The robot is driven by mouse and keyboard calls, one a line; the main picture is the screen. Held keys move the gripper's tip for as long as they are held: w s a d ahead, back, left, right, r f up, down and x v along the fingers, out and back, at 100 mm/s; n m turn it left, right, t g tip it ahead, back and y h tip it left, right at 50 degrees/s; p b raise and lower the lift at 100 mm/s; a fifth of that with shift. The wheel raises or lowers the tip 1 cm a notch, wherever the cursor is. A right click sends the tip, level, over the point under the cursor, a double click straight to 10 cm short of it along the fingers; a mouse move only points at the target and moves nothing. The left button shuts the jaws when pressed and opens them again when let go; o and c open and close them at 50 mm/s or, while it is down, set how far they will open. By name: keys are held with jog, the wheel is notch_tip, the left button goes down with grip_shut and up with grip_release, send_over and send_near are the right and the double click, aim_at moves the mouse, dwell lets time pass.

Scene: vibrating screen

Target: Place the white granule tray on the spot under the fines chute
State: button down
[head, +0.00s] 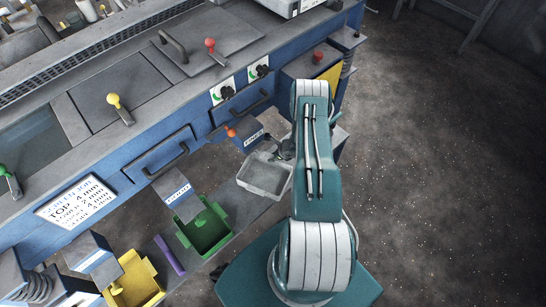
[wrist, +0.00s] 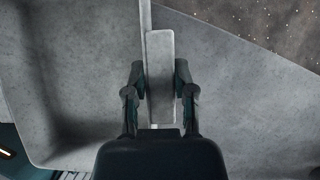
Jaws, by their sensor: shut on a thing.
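The white granule tray (head: 263,178) is a pale, open tray below the fines chute (head: 250,137), whose label faces outward. My gripper (head: 286,150) is at the tray's upper right side, partly hidden by my arm. In the wrist view, my gripper (wrist: 160,80) is shut on the tray's flat handle (wrist: 160,55), one finger on each side. The tray's hollow (wrist: 75,75) fills the left of that view and looks empty. I cannot tell whether the tray touches the grey shelf (wrist: 240,85) below it.
A green bin (head: 205,228) and a yellow bin (head: 136,280) stand on the shelf to the left, with a purple object (head: 169,255) between them. The blue machine (head: 150,160) with its drawer handles and knobs rises behind. Open floor (head: 430,180) lies to the right.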

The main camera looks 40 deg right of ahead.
jog(key=shift+c, duration=2.2)
grip_release()
jog(key=v, duration=1.2)
